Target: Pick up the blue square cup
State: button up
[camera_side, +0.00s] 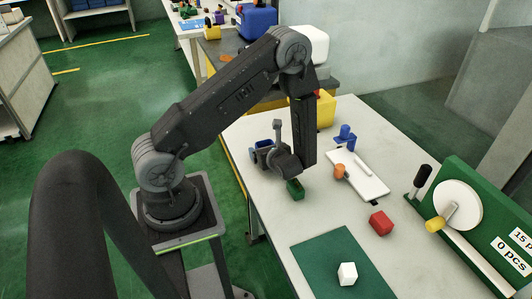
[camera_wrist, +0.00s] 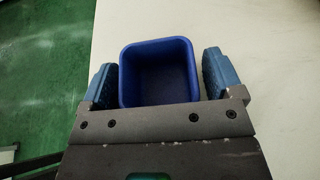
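The blue square cup (camera_wrist: 160,72) stands open side up in the wrist view, between the two blue finger pads of my gripper (camera_wrist: 160,78). The left pad is very close to the cup's left wall. A thin gap seems to show at the right pad. My gripper is open around the cup, and I cannot tell if either pad touches it. In the side view my gripper (camera_side: 270,153) is low over the table's left edge, and the cup is mostly hidden among its parts.
A green block (camera_side: 296,190) is close to my wrist. A white board (camera_side: 368,182) with an orange cylinder (camera_side: 340,171), blue blocks (camera_side: 345,134) and a red block (camera_side: 381,223) lie to the right. A green stand (camera_side: 480,220) is at the far right.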

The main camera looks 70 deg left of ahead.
jog(key=c, duration=0.9)
jog(key=shift+r, duration=0.1)
jog(key=shift+r, duration=0.45)
jog(key=r, duration=0.3)
jog(key=shift+s+a+r, duration=0.15)
jog(key=shift+s+r, duration=0.05)
jog(key=shift+r, duration=0.05)
jog(key=s+a+r, duration=0.5)
jog(key=s+r, duration=0.1)
jog(key=s, duration=0.4)
jog(key=shift+r, duration=0.2)
